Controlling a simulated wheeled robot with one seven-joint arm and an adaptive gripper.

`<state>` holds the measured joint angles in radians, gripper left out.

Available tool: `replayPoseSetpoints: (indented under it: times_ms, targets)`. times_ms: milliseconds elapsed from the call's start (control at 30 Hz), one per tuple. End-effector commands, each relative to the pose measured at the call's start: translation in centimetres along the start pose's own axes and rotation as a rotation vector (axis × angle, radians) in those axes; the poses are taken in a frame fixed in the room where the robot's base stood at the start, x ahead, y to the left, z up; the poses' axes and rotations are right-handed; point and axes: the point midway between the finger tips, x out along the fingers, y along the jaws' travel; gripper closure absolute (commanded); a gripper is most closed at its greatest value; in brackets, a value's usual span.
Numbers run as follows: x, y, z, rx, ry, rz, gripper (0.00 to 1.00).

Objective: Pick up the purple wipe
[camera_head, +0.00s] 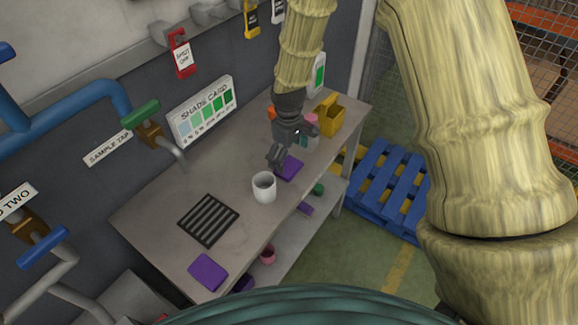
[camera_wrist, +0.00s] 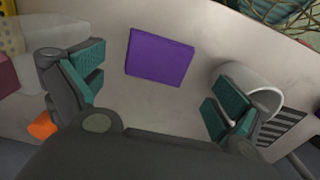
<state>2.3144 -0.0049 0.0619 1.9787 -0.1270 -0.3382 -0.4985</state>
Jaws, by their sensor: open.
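A flat purple wipe (camera_head: 290,167) lies on the grey bench, partly behind my gripper (camera_head: 277,157). In the wrist view this wipe (camera_wrist: 160,57) lies flat, ahead of and between the spread fingers of my gripper (camera_wrist: 157,92). My gripper is open and empty above the bench, and the wipe is apart from the fingers. A second purple wipe-like square (camera_head: 208,271) lies flat at the near end of the bench.
A white mug (camera_head: 264,188) stands close to the gripper; it also shows beside the right finger in the wrist view (camera_wrist: 254,84). A black slotted tray (camera_head: 208,219) lies nearer. A yellow holder (camera_head: 328,115) and bottles stand at the far end. A shade card (camera_head: 202,110) leans at the wall.

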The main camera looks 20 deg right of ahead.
Motion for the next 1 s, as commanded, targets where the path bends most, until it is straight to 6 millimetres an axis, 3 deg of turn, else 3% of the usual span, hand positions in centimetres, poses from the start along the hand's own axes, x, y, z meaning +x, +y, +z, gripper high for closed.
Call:
replayPoseSetpoints:
  times_ms: [400, 800, 1000]
  targets:
    - [3.5, 0.3, 0.0, 0.0, -0.002, -0.001, 0.0]
    - [4.2, 0.3, 0.0, 0.0, -0.001, 0.0, 0.0]
    - [4.2, 0.3, 0.0, 0.0, -0.001, 0.0, 0.35]
